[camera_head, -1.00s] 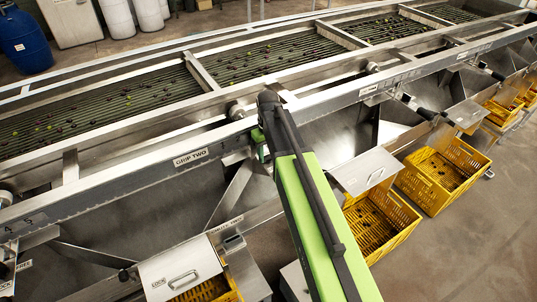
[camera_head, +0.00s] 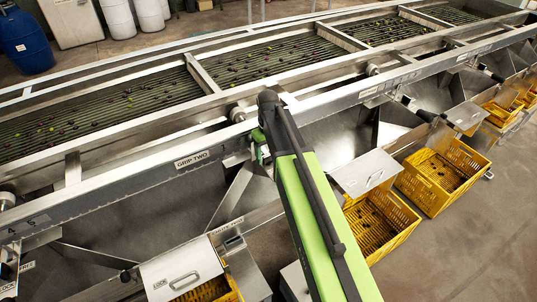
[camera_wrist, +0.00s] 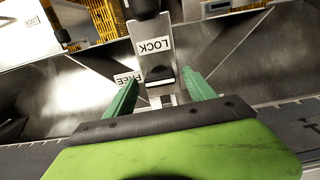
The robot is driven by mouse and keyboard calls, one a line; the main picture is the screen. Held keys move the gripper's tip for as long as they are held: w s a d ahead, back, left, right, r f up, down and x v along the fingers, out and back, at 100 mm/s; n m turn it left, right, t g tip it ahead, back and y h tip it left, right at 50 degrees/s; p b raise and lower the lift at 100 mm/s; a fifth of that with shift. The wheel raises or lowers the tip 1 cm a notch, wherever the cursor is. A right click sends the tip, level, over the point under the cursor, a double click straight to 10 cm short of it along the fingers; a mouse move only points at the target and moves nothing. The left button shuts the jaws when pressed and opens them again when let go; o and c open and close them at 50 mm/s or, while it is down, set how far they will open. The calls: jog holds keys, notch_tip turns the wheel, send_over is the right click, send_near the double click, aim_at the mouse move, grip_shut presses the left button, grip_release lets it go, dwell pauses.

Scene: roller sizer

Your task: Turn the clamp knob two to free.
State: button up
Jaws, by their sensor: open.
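In the wrist view a small dark knob (camera_wrist: 160,76) with a pale edge sits on a metal bracket, between my gripper's two green fingers. A LOCK label (camera_wrist: 154,46) is above it in the picture and a FREE label (camera_wrist: 128,79) is to its left. My gripper (camera_wrist: 161,80) is open, with its fingers spread either side of the knob. I see gaps on both sides and cannot tell the depth between them. In the head view my green arm reaches to the rail right of the GRIP TWO label (camera_head: 192,160) and hides the knob.
The steel rail (camera_head: 110,187) runs along the sizer's front. Rollers carrying olives (camera_head: 140,95) lie behind it. Steel chutes (camera_head: 150,210) and yellow crates (camera_head: 440,180) are below. A second black handle (camera_wrist: 143,7) shows at the wrist view's top. Open floor (camera_head: 500,240) is at right.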

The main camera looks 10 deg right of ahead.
aim_at(268, 156)
notch_tip(268, 156, up, 16)
jog(key=p, duration=1.5)
jog(key=shift+r, duration=0.15)
